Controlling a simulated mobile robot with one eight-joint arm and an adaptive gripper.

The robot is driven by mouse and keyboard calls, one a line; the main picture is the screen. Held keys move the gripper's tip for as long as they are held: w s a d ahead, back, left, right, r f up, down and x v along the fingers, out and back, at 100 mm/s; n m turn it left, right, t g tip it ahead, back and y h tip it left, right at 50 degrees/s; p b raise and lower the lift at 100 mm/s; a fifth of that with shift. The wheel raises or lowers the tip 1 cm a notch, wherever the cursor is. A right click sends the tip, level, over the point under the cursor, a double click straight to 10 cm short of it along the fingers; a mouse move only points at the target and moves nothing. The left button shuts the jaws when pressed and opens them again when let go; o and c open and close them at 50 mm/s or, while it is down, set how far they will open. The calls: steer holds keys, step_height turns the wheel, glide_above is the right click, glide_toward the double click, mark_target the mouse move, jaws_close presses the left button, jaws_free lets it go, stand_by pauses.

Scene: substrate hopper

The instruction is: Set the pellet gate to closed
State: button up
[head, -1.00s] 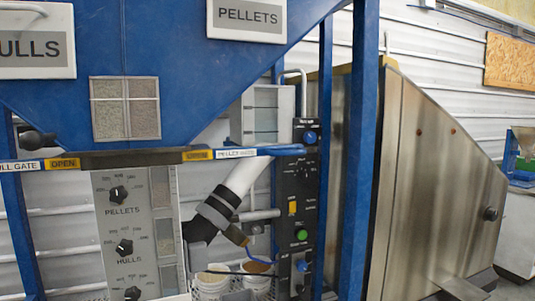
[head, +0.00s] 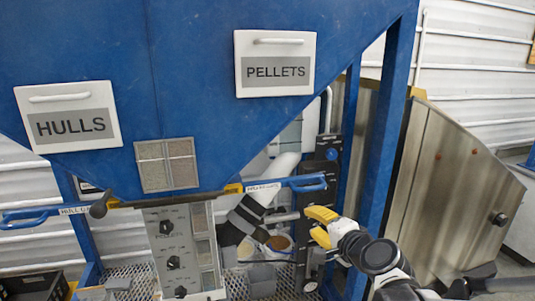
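The pellet gate is a flat slide with a white label (head: 263,187) and a blue loop handle (head: 308,182). It sticks out to the right from under the blue hopper, below the PELLETS door (head: 275,63). A small yellow marking (head: 233,188) shows where the slide meets the hopper; its lettering is too small to read. My gripper (head: 318,226) has yellow fingers that are apart with nothing between them. It is below and slightly right of the blue handle in the picture, not touching it.
The hull gate's blue handle (head: 28,216) sticks out at the left. A grey dial panel (head: 172,250) hangs below the hopper. A black control panel (head: 322,180) and a blue post (head: 380,130) stand behind the handle. A steel cabinet (head: 440,185) is at the right.

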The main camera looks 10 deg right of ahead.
mark_target(312, 189)
steer(key=w+d+r+m+t+h+p, duration=0.1)
steer(key=w+d+r+m+p, duration=0.15)
steer(key=d+r, duration=0.2)
steer(key=shift+m, duration=0.35)
steer(key=x, duration=1)
steer(key=shift+a+r, duration=0.1)
steer(key=shift+a, duration=0.15)
steer(key=shift+s, duration=0.1)
jaws_close()
